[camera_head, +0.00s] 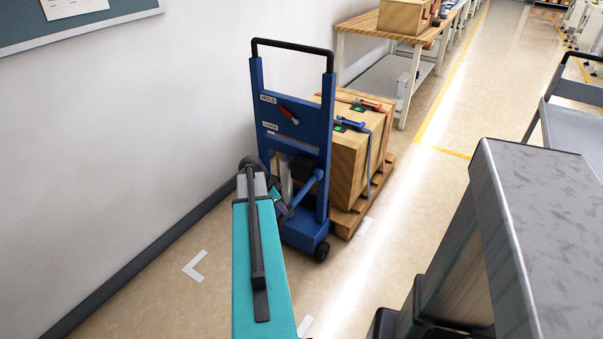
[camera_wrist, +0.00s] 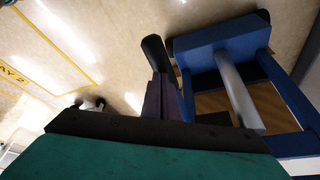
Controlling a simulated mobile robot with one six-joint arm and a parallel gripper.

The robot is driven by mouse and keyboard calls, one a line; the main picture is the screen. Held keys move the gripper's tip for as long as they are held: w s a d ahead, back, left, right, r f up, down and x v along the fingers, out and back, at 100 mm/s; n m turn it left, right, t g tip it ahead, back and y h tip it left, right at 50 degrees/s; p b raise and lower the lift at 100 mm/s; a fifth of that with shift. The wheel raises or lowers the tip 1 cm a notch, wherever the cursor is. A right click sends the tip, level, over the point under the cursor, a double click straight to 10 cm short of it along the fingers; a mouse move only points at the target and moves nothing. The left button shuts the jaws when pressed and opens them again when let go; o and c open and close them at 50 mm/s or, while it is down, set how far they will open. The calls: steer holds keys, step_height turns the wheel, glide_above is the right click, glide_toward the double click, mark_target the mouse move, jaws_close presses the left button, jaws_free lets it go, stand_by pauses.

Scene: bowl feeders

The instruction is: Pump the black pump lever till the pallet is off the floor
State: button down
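A blue hand pallet stacker (camera_head: 290,132) stands by the wall. Its black pump lever shows in the wrist view as a round-ended dark grip (camera_wrist: 154,50); in the head view its end is largely hidden by my gripper. My gripper (camera_head: 280,206) is low at the stacker's near side. In the wrist view its dark purple fingers (camera_wrist: 164,98) are close together, and look shut on the lever. A wooden pallet (camera_head: 347,222) with a wooden crate (camera_head: 352,164) strapped on it is behind the stacker. I cannot tell any gap under the pallet.
The white wall (camera_head: 120,130) is close on the left. A grey cart top (camera_head: 545,210) stands at the right front. A workbench (camera_head: 365,27) with a box is behind the crate. Open floor (camera_head: 400,230) lies to the right of the pallet.

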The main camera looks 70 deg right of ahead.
steer(key=d+r+p, duration=0.2)
steer(key=r+p, duration=0.3)
steer(key=r, duration=0.4)
steer(key=s+d+r+p, duration=0.1)
steer(key=d+r+p, duration=0.1)
steer(key=r+p, duration=0.3)
step_height(320, 180, up, 5)
steer(key=shift+d+f, duration=0.2)
steer(key=shift+d, duration=0.15)
steer(key=shift+s, duration=0.2)
stand_by(0.4)
